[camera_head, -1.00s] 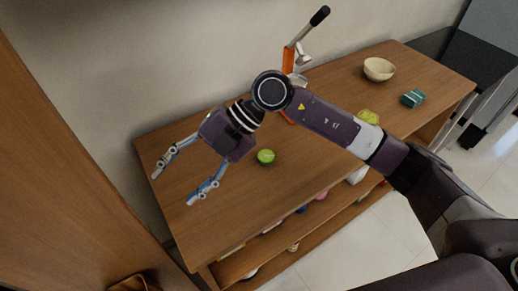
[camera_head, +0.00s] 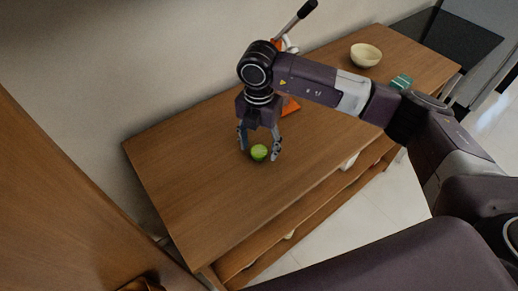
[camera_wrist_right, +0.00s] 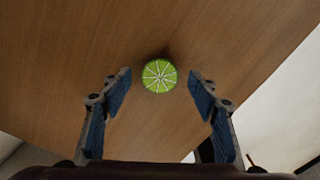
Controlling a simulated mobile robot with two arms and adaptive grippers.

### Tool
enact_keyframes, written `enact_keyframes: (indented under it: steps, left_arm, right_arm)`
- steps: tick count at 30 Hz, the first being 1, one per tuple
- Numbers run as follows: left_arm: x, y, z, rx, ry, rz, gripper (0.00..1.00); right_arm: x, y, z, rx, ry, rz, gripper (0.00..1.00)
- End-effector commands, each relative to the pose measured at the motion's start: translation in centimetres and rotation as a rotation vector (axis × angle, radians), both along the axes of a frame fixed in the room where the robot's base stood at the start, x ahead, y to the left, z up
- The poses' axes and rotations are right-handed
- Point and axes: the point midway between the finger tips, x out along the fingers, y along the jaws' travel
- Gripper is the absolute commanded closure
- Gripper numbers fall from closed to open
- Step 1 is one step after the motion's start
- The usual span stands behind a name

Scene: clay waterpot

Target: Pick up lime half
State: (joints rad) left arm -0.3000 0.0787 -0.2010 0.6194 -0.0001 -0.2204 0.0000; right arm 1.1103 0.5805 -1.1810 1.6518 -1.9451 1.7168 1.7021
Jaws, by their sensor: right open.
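The lime half (camera_head: 259,152) is a small green piece on the wooden table (camera_head: 200,190), near its left middle. In the right wrist view the lime half (camera_wrist_right: 159,75) shows its cut face with pale segments, just beyond and between the fingertips. My right gripper (camera_head: 260,154) points down with its fingers on either side of the lime half; it also shows in the right wrist view (camera_wrist_right: 160,90). It is open and empty, and gaps show between each finger and the lime. My left gripper is not in view.
A cream bowl (camera_head: 366,55) and a teal box (camera_head: 401,82) stand toward the table's right end. An orange object (camera_head: 288,106) is partly hidden behind my right arm. A wall runs along the far side. The table's left part is bare.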

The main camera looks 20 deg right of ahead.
Motion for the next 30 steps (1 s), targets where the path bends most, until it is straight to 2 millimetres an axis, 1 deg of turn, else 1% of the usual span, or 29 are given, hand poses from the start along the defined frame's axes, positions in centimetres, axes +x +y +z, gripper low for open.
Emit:
enact_keyframes:
  steps: [3, 10, 20, 30]
  left_arm:
    - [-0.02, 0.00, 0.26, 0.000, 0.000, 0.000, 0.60]
    - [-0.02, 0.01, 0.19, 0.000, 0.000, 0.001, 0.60]
    - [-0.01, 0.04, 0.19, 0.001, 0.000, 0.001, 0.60]
    - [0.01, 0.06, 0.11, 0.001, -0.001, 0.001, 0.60]
  right_arm:
    - [-0.04, 0.02, -0.88, 0.000, 0.001, 0.001, 0.45]
    - [-0.01, 0.05, -1.04, 0.001, 0.000, 0.002, 0.46]
    - [0.00, 0.06, -1.00, 0.001, 0.000, 0.002, 0.82]
    - [0.04, 0.06, -0.66, 0.001, -0.001, 0.002, 0.83]
